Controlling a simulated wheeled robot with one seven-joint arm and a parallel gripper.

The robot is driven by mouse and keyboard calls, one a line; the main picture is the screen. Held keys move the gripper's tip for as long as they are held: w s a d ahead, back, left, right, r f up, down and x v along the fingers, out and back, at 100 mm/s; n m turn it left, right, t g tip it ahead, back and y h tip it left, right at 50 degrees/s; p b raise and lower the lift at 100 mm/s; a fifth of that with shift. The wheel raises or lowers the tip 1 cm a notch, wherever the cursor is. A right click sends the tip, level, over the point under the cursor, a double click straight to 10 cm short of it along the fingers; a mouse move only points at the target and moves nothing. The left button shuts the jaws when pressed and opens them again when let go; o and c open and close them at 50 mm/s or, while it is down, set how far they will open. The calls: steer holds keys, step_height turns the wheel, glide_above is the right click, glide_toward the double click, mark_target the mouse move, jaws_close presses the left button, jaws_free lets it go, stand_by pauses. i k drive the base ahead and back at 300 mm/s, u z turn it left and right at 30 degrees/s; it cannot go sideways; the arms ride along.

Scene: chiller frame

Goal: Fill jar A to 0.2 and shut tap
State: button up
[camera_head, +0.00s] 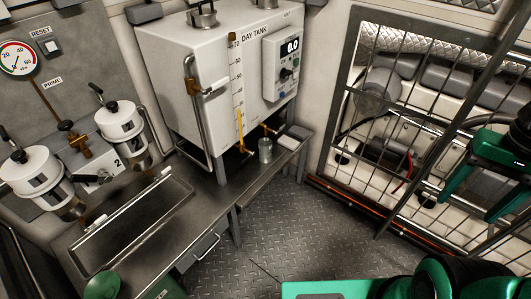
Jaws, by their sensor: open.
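A small grey metal jar (265,150) stands upright on the ledge at the foot of the white day tank (180,75). I cannot read a letter on it. A brass tap (269,130) sticks out of the tank just above the jar. Its handle setting is too small to tell. A second brass fitting (246,150) sits left of it, below the yellow sight level. The display (292,47) on the tank's control box reads 0.0. My green gripper (482,200) is at the right edge, open and empty, well away from the jar and tap.
A barred cage (405,130) with a pump stands behind my gripper. A steel bench with a sink tray (125,225) and two white-lidded canisters (120,120) is at left. The plated floor (290,225) in the middle is clear.

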mark_target(280, 129)
steer(key=u, duration=0.75)
steer(key=k, duration=1.1)
steer(key=z, duration=0.8)
steer(key=i, duration=1.05)
steer(key=u, duration=0.05)
